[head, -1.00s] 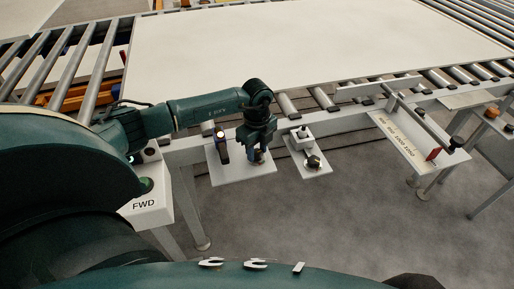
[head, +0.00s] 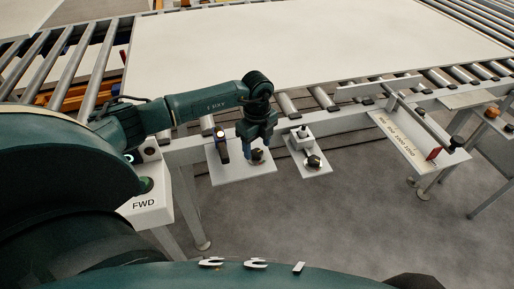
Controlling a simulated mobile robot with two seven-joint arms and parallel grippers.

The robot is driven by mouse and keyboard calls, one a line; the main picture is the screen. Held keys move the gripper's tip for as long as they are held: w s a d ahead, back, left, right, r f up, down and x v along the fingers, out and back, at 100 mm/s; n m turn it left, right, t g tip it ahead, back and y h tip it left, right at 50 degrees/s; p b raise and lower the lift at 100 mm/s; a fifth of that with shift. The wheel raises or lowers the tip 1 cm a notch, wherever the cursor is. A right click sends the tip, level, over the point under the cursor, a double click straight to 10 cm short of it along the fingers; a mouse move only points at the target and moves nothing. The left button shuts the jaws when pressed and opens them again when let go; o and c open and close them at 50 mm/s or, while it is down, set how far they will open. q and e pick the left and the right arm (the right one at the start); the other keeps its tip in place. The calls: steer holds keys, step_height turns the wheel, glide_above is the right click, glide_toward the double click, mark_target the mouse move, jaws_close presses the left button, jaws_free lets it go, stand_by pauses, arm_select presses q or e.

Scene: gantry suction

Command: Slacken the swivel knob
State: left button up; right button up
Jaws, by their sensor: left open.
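A light grey plate (head: 240,171) juts out from the conveyor's front rail. A small dark knob (head: 257,155) stands on its right part, and I cannot read a label on it. My left gripper (head: 257,146) points down at this knob, with its jaws open just above or around its top. The fingertips partly hide the knob, so I cannot tell if they touch it. A second plate (head: 308,169) to the right carries a black knob (head: 313,161) in front of a small pale block. Which one is the swivel knob is not marked. My right gripper is not in view.
A white box marked FWD with a green button (head: 146,185) is at left. A large pale panel (head: 300,45) lies on the rollers.

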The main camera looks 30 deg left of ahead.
mark_target(257, 152)
arm_select(q)
step_height(257, 152, up, 12)
steer(key=shift+f+b, duration=0.25)
steer(key=shift+b, duration=0.2)
